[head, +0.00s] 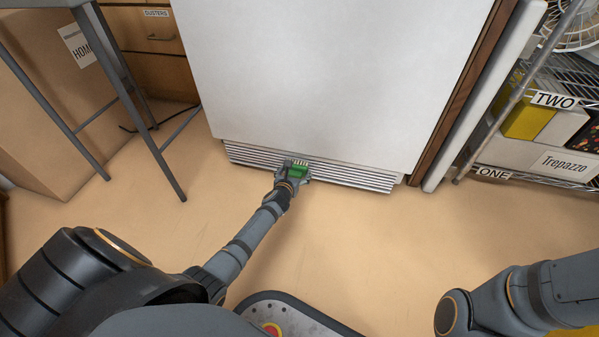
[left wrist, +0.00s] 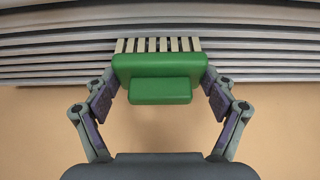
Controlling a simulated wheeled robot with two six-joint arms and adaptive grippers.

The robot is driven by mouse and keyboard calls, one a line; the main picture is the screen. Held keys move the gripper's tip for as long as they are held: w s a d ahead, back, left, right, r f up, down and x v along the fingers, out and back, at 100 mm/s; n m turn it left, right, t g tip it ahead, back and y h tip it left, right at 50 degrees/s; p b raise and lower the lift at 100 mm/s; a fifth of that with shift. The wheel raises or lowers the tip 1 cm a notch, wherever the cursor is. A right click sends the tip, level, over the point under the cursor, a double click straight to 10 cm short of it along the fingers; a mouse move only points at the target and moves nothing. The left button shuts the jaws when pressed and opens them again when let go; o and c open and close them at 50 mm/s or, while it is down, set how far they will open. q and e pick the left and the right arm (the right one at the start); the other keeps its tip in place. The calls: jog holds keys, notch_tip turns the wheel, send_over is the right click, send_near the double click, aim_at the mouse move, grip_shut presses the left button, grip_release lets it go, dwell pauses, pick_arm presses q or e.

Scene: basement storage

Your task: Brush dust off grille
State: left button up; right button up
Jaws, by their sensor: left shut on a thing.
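The grille (head: 345,175) is a row of pale horizontal slats along the foot of a white appliance. It also fills the top of the left wrist view (left wrist: 262,45). My left gripper (head: 293,177) is at the grille, a little left of its middle. It is shut on a green brush (left wrist: 160,68) with pale bristle tufts. The brush also shows in the head view (head: 299,172). The bristles point at the slats and appear to reach them in the left wrist view. I cannot make out dust on the slats. My right gripper is out of view.
The white appliance (head: 320,70) stands above the grille. A grey metal stool (head: 130,90) and a cardboard box (head: 50,110) are at the left. A wire shelf (head: 545,180) with boxes is at the right. The floor (head: 370,240) before the grille is clear.

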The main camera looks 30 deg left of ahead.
pick_arm(q)
jog(key=shift+a+r, duration=0.1)
jog(key=shift+a, duration=0.1)
jog(key=shift+s+p, duration=0.1)
jog(key=shift+p, duration=0.5)
dwell(0.6)
jog(key=shift+d, duration=0.1)
